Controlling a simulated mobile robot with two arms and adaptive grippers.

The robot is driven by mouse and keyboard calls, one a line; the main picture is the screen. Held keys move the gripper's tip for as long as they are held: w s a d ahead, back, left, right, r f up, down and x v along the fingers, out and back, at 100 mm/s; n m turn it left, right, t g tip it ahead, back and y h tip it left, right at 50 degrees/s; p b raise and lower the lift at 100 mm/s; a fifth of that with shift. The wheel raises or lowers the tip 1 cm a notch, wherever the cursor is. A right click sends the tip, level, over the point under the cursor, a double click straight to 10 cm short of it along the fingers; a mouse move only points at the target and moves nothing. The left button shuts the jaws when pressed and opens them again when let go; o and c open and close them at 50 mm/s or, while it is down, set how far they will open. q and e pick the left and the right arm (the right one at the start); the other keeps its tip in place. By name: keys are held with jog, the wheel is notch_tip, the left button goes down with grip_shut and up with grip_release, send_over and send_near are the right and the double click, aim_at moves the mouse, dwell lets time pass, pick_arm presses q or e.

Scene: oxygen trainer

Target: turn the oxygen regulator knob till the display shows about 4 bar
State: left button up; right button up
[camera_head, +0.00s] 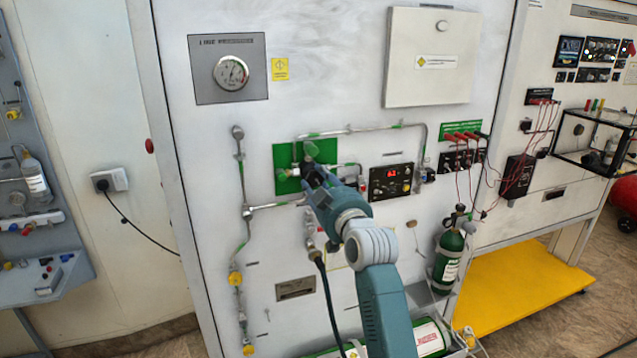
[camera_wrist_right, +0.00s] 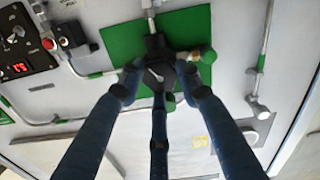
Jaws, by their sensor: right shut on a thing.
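The green regulator plate (camera_head: 287,155) is on the white panel, left of the black display unit (camera_head: 391,182). My right gripper (camera_head: 312,174) is at this plate and hides much of its middle. In the right wrist view, the three fingers of my right gripper (camera_wrist_right: 158,78) close around a dark knob (camera_wrist_right: 154,46) in front of the green plate (camera_wrist_right: 194,28). The display unit also shows in the wrist view (camera_wrist_right: 28,52). Its lit red digits are too small and blurred to read surely. My left gripper is not in view.
A round pressure gauge (camera_head: 231,73) is on a grey plate above left. Metal pipes (camera_head: 372,128) run around the regulator. A green gas cylinder (camera_head: 448,257) stands lower right, near a yellow platform (camera_head: 530,287). Red cables (camera_head: 490,185) hang from sockets at the right.

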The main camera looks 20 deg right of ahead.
jog(key=shift+n+p, duration=0.45)
jog(key=shift+n, duration=1.75)
jog(key=o, duration=1.2)
jog(key=shift+c, duration=0.2)
jog(key=shift+s, duration=0.2)
jog(key=s, duration=1.1)
jog(key=shift+s+d, duration=0.2)
jog(key=shift+s, duration=0.1)
